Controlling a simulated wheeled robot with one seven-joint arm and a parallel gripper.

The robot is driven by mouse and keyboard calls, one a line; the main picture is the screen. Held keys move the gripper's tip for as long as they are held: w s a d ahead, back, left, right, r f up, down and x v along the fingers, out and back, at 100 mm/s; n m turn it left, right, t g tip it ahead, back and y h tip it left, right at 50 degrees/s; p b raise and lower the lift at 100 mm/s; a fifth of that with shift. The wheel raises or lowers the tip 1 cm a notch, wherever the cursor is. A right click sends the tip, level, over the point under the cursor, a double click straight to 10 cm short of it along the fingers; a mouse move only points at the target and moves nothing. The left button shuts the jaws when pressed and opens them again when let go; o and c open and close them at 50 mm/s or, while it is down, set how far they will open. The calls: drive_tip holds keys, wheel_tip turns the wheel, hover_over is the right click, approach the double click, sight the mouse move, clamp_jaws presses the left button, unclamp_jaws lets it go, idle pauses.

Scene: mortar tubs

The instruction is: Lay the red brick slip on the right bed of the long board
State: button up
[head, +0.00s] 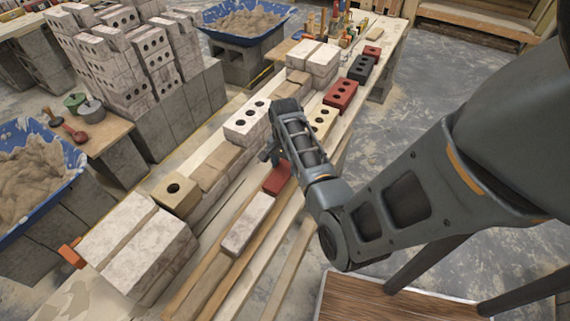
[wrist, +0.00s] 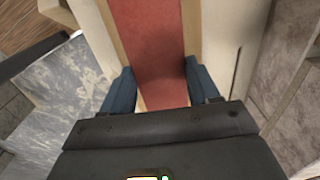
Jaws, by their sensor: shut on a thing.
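The red brick slip (head: 278,178) is under my gripper (head: 271,157) in the head view, just beyond a pale slip (head: 248,223) and in line with it. In the wrist view the red slip (wrist: 150,45) runs up the picture between the two blue fingers of my gripper (wrist: 161,88), which is shut on it. The pale slip lies on a long narrow wooden board (head: 222,262). Tan strips show along both sides of the red slip in the wrist view. I cannot tell whether the slip touches the board. My gripper hides its far end.
A row of bricks, with a dark one (head: 361,68) and a red holed one (head: 341,94), stands farther up the bench. White blocks (head: 140,240) and a tan holed block (head: 175,195) stand to the left. Blue mortar tubs (head: 38,165) are beyond.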

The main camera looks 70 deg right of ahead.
drive_tip(key=shift+f, duration=0.1)
drive_tip(key=o, duration=1.5)
drive_tip(key=shift+c, duration=0.2)
